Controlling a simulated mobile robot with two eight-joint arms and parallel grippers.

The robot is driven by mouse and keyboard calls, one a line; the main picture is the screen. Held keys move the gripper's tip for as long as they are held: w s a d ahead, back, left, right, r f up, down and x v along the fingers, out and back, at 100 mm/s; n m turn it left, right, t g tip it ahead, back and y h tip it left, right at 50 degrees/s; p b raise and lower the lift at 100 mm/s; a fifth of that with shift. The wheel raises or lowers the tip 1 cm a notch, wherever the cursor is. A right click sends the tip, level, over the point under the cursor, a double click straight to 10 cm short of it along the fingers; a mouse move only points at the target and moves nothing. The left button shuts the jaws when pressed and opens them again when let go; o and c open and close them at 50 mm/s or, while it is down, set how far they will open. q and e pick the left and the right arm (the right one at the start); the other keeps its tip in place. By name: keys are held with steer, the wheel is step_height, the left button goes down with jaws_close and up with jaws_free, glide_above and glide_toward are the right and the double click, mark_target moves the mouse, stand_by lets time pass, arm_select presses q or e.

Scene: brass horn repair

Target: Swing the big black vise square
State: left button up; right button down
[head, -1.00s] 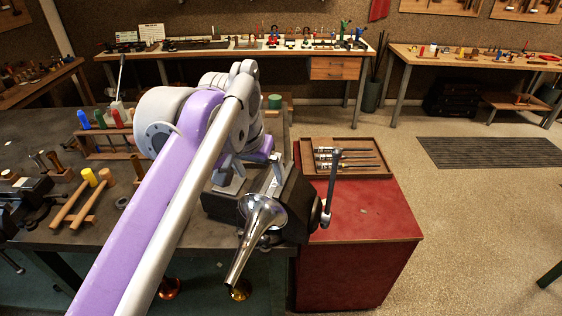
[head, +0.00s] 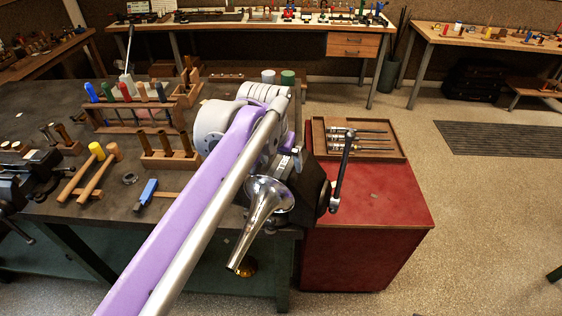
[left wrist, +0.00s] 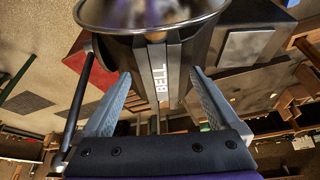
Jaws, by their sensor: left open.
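The big black vise (head: 312,190) stands at the right corner of the dark bench, turned at an angle to the bench edge. Its handle (head: 343,170) stands up on the right. A silver horn bell (head: 266,200) hangs at its near side, flared end up. My left gripper (head: 297,158) is at the vise's far side, mostly hidden by my arm. In the left wrist view my gripper (left wrist: 160,76) is open, its two grey fingers on either side of a bar marked BELL (left wrist: 160,85). Contact cannot be told. My right gripper is not in view.
A red cabinet (head: 370,240) with a wooden tool tray (head: 395,152) stands right of the vise. Mallets (head: 88,175), tool racks and a blue-handled tool (head: 146,193) lie on the bench to the left. The floor at the right is open.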

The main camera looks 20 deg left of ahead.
arm_select(q)
steer(key=shift+w+f, duration=0.1)
steer(key=shift+f, duration=0.15)
jaws_close()
stand_by(0.4)
